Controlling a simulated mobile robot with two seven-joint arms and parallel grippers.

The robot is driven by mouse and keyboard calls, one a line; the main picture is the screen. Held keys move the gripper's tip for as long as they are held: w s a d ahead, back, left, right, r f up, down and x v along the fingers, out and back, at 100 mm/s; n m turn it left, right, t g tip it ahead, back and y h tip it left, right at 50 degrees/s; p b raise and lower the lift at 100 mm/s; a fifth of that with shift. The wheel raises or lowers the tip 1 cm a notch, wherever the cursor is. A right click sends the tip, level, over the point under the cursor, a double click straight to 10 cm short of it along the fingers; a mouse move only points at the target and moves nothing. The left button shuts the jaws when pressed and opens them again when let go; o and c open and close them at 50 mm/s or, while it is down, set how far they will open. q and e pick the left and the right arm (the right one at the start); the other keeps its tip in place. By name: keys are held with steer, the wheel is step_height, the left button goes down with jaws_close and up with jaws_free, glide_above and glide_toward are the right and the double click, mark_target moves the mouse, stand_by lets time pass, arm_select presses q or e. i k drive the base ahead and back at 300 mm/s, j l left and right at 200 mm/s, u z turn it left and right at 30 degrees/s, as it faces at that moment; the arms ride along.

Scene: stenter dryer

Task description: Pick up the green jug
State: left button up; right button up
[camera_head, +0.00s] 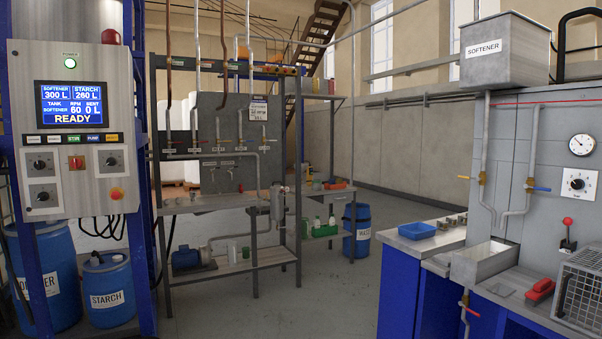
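Neither of my grippers shows in this view.
The metal frame's lower shelf (215,270) also bears a blue motor (190,259). A blue-and-steel counter (400,245) stands at right with a blue tray (416,231). A control panel (75,150) and blue drums (108,290) are at left. The middle floor is clear.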

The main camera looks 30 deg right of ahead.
mark_target(305, 229)
steer(key=i+l+z, duration=0.75)
steer(key=i, duration=0.55)
steer(key=i+l+z, duration=0.1)
steer(key=i+l, duration=0.2)
steer(key=i, duration=0.4)
steer(key=i+u, duration=0.35)
steer(key=i, duration=0.2)
steer(key=i+u, duration=0.35)
steer(key=i, duration=0.2)
steer(key=i+j+z, duration=0.15)
steer(key=i, duration=1.1)
steer(key=i+l+z, duration=0.1)
steer(key=i+z, duration=0.3)
steer(key=i, duration=0.15)
steer(key=i+z, duration=0.35)
steer(key=i, duration=0.2)
steer(key=i+l+u, duration=0.15)
steer(key=i, duration=0.4)
steer(key=i+l+u, duration=0.15)
steer(key=i+l, duration=0.2)
steer(key=i, duration=0.15)
